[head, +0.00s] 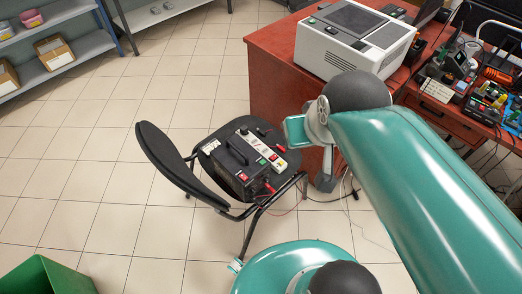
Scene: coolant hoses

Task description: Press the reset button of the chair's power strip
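The chair (161,150) is black, with its backrest at the left and its seat facing up. A white power strip (254,143) lies on the seat along the right side of a black box. Small red and green spots show near the strip's front end. They are too small for me to tell which is the reset button. My gripper's fingers cannot be made out. Large teal parts of my own body, with dark round joints, fill the right and the bottom. A teal and grey part of mine stands right of the chair, apart from the strip.
The black box (230,162) with a handle and red leads sits on the seat. A red-brown desk (268,80) stands behind, bearing a white machine (352,48). A green bin (45,276) is at bottom left, shelves (80,48) at top left. The tiled floor left is clear.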

